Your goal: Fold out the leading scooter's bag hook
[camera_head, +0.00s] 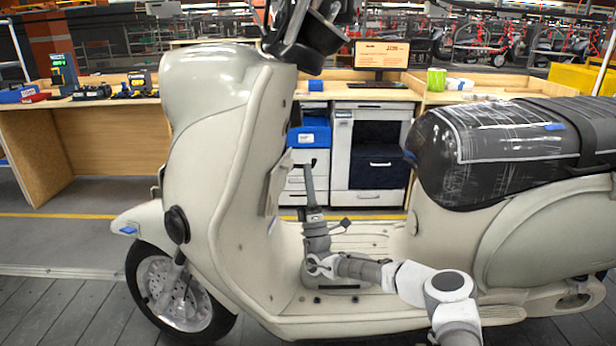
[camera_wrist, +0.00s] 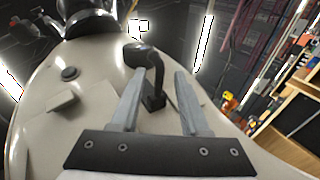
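The cream scooter (camera_head: 215,150) stands side-on in the head view, its front to the left. My arm reaches in over the footboard, and my gripper (camera_head: 308,170) points upward behind the leg shield. In the wrist view my gripper (camera_wrist: 158,72) has two grey fingers spread apart. The dark bag hook (camera_wrist: 153,80) shows between them, with a curved top and a small base on the cream panel. I see gaps on both sides of the hook, but cannot tell how deep it lies between the fingers. The hook cannot be made out in the head view.
The handlebar (camera_head: 310,30) rises above the leg shield. A black wrapped seat (camera_head: 510,145) bounds the space on the right. The footboard (camera_head: 365,240) is below my gripper. A wooden workbench (camera_head: 95,130) with drawers stands behind the scooter.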

